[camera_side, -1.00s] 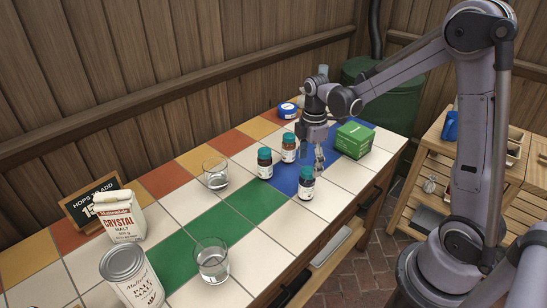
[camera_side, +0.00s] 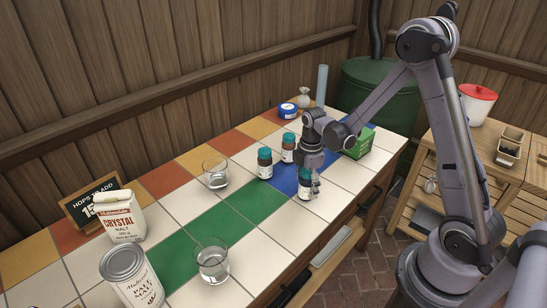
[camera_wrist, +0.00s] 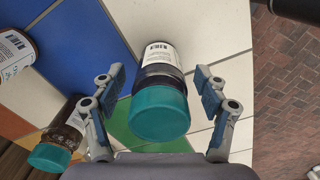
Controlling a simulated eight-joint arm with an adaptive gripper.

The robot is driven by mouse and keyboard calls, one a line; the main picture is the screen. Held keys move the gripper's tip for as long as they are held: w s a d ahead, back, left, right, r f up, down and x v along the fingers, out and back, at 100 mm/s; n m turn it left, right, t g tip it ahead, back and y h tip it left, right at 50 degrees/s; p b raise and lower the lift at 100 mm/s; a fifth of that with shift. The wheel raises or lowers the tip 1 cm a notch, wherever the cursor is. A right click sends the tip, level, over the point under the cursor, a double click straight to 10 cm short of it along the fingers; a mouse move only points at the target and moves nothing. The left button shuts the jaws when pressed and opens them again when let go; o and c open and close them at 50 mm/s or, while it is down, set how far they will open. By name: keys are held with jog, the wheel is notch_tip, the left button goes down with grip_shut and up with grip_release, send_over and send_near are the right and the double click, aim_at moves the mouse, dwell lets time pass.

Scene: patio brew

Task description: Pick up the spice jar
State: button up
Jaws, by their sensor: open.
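Three similar dark spice jars with teal caps stand on the tiled counter. The front jar (camera_side: 305,187) is under my gripper (camera_side: 311,178), which partly covers it in the side view. In the wrist view, this jar (camera_wrist: 160,80), with a white label, lies between the two fingers of my open gripper (camera_wrist: 158,88), with a gap on each side. A second jar (camera_side: 265,163) stands to the left and a third jar (camera_side: 288,148) behind. Both also show at the left of the wrist view, one with its teal cap (camera_wrist: 50,156) and one by its label (camera_wrist: 14,52).
A green box (camera_side: 359,143) stands right behind my gripper. A blue tin (camera_side: 288,110) is at the back. Two glasses (camera_side: 215,173) (camera_side: 212,262), a malt carton (camera_side: 121,218) and a can (camera_side: 131,280) are at the left. The counter's front edge is close to the front jar.

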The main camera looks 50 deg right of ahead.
jog(key=c, duration=1.3)
jog(key=shift+r, duration=0.1)
